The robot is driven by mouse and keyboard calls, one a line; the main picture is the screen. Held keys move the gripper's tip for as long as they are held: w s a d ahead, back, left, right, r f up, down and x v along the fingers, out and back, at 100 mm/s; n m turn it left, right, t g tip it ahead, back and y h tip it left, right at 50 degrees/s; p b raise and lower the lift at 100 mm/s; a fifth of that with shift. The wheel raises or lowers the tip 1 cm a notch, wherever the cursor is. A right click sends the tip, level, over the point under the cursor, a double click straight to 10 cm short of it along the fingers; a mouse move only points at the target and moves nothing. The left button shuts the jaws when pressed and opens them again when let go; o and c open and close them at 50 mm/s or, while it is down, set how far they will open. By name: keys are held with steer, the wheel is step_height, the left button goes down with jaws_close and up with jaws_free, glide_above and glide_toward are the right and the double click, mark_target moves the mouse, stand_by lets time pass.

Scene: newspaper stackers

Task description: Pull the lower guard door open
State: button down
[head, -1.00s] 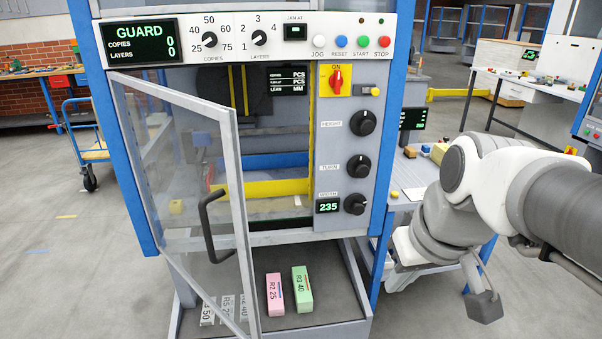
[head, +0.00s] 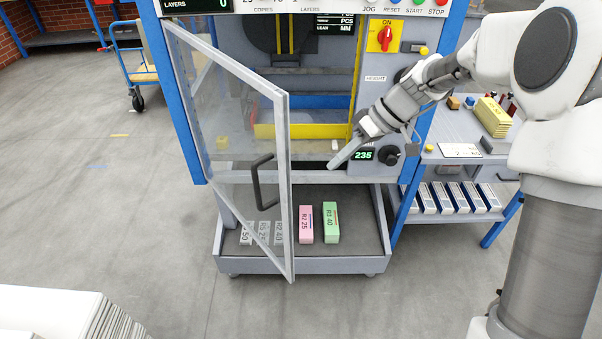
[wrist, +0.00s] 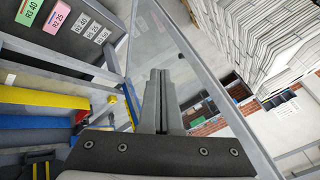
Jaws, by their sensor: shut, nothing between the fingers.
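The guard door (head: 285,140) is a clear pane in a grey frame, hinged on the left and standing ajar, swung out from the machine opening. Its dark bar handle (head: 263,183) is on the outer face near the free edge. My gripper (head: 332,166) is shut and empty, to the right of the door's free edge and in front of the lower opening. In the wrist view, my closed fingers (wrist: 160,75) point toward the clear door pane (wrist: 200,75) and its grey frame. I cannot tell whether they touch it.
The width knob and 235 display (head: 364,155) are close beside my gripper. A bottom tray (head: 300,264) holds a pink block (head: 305,224), a green block (head: 331,222) and grey blocks. A paper stack (head: 60,315) stands at the front left.

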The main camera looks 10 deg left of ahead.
steer(key=s+a+f+p, duration=0.2)
steer(key=s+a+f, duration=0.2)
steer(key=a+f, duration=0.4)
steer(key=shift+s+a, duration=0.15)
steer(key=shift+a, duration=0.15)
steer(key=shift+s+a+f, duration=0.1)
